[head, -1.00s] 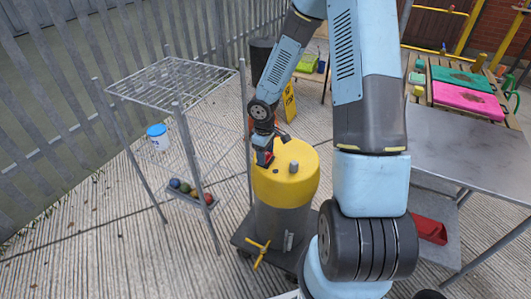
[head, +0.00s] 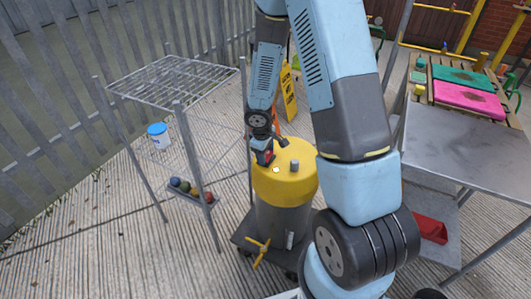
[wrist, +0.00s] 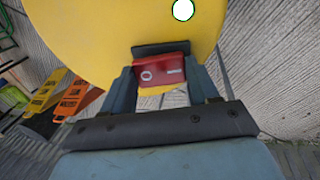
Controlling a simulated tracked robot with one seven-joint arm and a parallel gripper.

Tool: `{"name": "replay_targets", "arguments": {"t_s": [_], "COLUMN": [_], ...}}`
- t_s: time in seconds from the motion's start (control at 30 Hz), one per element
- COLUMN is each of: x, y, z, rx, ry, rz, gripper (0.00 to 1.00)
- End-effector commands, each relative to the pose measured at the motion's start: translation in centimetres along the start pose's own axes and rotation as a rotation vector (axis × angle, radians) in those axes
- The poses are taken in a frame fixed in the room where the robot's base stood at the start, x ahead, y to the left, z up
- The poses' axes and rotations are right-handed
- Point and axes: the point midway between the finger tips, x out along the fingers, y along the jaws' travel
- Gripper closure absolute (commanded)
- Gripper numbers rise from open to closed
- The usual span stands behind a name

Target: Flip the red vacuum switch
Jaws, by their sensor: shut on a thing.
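The red vacuum switch (wrist: 161,73) sits in a dark mount on the yellow top of the vacuum (head: 297,188). A circle and a bar are marked on its face. My gripper (wrist: 160,80) is shut on the switch, with one finger at each side. In the head view, my gripper (head: 264,155) reaches down onto the near left part of the yellow top, and the switch is mostly hidden. A round indicator (wrist: 183,9) on the yellow top shows bright white with a green edge. It also shows as a pale spot in the head view (head: 276,170).
A wire rack (head: 180,80) with several coloured balls on its low tray stands left. A metal table (head: 460,150) stands right. A yellow sign (head: 288,95) stands behind the vacuum. Concrete in front left is clear.

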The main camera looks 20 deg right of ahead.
Motion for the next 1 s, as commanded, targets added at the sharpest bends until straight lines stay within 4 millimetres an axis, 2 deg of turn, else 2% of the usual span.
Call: {"name": "replay_targets", "arguments": {"t_s": [0.5,0.53,0.77,1.0], "x": [-0.20,-0.20,-0.19,-0.20], "y": [-0.09,-0.08,-0.06,-0.04], "z": [0.01,0.00,-0.04,-0.06], "rx": [0.000,0.000,0.000,0.000], "ry": [0.001,0.002,0.002,0.003], "rz": [0.013,0.013,0.013,0.013], "gripper": [0.71,0.39,0.17,0.15]}}
